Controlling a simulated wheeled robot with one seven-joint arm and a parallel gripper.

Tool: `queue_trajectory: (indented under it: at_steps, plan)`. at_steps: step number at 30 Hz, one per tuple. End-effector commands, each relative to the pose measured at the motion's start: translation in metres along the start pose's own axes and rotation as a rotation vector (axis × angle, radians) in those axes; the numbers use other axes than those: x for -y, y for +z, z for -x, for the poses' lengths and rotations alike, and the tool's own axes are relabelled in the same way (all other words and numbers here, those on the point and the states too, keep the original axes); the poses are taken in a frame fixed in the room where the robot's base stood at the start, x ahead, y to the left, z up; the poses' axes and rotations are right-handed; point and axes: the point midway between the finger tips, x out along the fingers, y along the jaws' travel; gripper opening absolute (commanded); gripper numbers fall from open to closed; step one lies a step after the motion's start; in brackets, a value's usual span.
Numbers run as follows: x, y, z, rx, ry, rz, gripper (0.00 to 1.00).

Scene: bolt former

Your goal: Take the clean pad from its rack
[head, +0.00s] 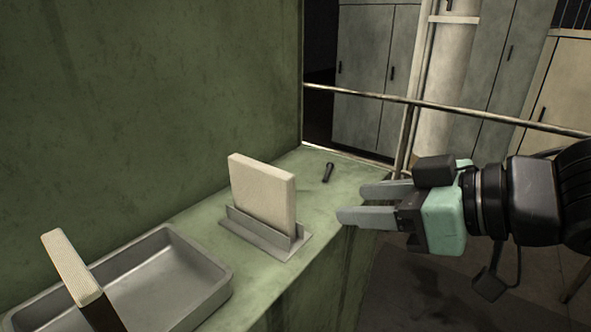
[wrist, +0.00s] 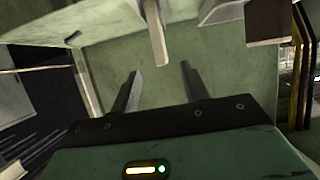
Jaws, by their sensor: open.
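The clean pad (head: 262,192) is a cream slab standing upright in a low grey metal rack (head: 264,243) on the green ledge. In the wrist view the pad (wrist: 151,12) shows narrow, edge-on, at the top middle. My gripper (head: 351,203) is to the right of the pad, apart from it, with its fingers pointing left toward it. The jaws are open and empty. In the wrist view the gripper's two fingers (wrist: 160,78) are spread, with only green surface between them. The rack hides the pad's lower edge.
A grey metal tray (head: 212,287) lies left of the rack, with another pad (head: 72,262), cream with a dark brown part, tilted at it. A small dark bolt (head: 328,172) lies behind the rack. A green wall rises behind the ledge, and a metal rail (head: 450,108) runs beyond its end.

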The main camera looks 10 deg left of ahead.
Motion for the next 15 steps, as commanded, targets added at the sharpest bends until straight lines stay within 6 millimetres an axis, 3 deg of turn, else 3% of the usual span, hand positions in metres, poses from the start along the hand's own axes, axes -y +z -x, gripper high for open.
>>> queue_trajectory:
  at_steps: [5, 15]
  plan:
    - [0.006, -0.005, -0.006, -0.02, -0.034, 0.006, 0.45]
    - [0.008, -0.007, -0.065, -0.018, -0.034, 0.005, 0.45]
